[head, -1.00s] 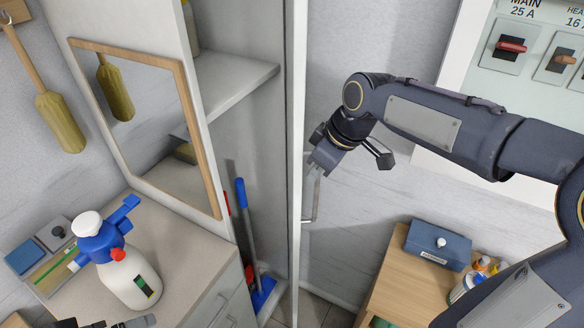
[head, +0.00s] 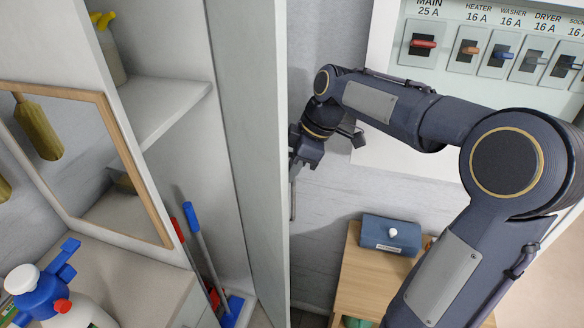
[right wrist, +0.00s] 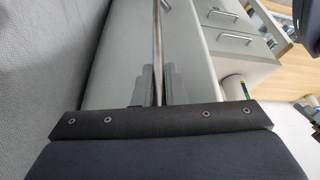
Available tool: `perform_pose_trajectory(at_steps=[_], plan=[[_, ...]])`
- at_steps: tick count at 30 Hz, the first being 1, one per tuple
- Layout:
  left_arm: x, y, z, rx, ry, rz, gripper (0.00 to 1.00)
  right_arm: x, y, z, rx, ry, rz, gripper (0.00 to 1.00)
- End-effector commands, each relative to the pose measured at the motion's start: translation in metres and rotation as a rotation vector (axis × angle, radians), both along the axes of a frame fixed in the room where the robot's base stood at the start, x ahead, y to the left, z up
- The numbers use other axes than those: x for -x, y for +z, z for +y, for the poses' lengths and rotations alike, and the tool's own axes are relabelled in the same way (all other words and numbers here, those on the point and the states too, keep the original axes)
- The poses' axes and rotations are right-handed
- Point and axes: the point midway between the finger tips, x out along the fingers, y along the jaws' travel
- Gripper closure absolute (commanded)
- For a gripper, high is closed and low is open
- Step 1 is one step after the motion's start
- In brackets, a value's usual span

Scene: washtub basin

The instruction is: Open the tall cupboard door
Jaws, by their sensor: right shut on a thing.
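The tall cupboard's door (head: 255,130) stands open, swung out from the cupboard, with its inner face partly showing. Its metal bar handle (head: 292,200) is on the far, right-hand side of the door. My right gripper (head: 294,172) is at the upper part of this handle, partly hidden by the door edge. In the right wrist view the handle bar (right wrist: 157,40) runs between the two fingers of the gripper (right wrist: 158,86), which is shut on it. The cupboard interior shows a shelf (head: 165,108). My left gripper is out of view.
A broom with a blue handle (head: 192,218) stands inside the cupboard. A spray bottle (head: 45,295) is on the counter at lower left, below a framed mirror (head: 75,170). A wooden side table (head: 365,270) carries a blue box (head: 391,234). A breaker panel (head: 490,45) is on the wall.

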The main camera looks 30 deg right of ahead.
Motion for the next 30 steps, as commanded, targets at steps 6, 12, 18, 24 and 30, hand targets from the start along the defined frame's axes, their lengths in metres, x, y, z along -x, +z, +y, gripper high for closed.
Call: perform_pose_trajectory(at_steps=[6,12,18,24,30], plan=[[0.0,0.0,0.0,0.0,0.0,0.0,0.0,0.0,0.001,0.0,0.0,0.0,-0.001,0.68],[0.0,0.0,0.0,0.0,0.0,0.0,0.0,0.0,0.0,0.0,0.001,0.0,0.0,0.68],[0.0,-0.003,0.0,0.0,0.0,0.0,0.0,0.0,0.009,0.0,0.001,0.001,-0.004,0.68],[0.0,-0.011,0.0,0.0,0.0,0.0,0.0,0.009,0.044,0.006,0.001,0.002,-0.008,0.68],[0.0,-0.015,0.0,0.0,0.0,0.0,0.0,0.037,0.084,0.024,0.0,0.004,-0.008,0.68]])
